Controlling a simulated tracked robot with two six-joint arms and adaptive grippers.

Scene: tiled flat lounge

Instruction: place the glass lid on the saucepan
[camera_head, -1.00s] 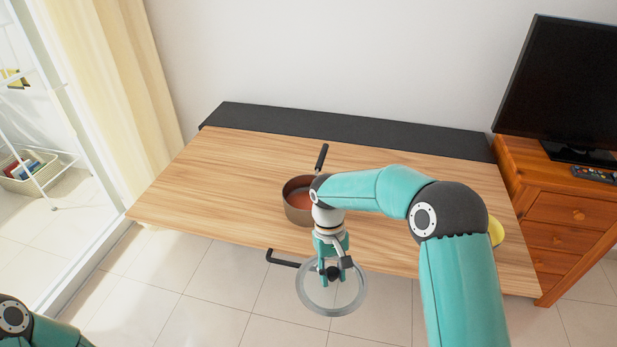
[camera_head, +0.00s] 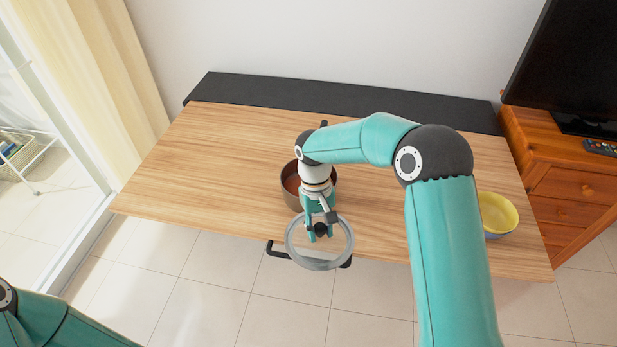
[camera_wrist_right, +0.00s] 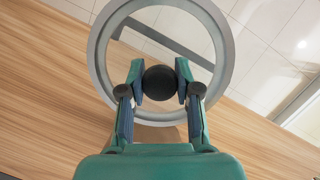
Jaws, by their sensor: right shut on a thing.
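The glass lid (camera_head: 343,251) has a grey rim and a black knob. My right gripper (camera_head: 320,231) is shut on that knob and holds the lid over the front edge of the table. In the right wrist view the lid (camera_wrist_right: 98,57) surrounds the fingers, and the gripper (camera_wrist_right: 160,84) has the knob between its two fingertips. The saucepan (camera_head: 290,189) is brown with a reddish inside and stands on the table behind the lid. My right wrist and arm hide part of the pan and most of its handle. My left gripper is out of view; only my left arm shows at lower left.
The wooden table (camera_head: 210,180) is clear on its left side. A yellow bowl (camera_head: 497,214) stands at its right end, beside my right arm. A black handle-like bar (camera_head: 277,251) sits at the front edge. A wooden cabinet (camera_head: 560,185) with a television adjoins the right.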

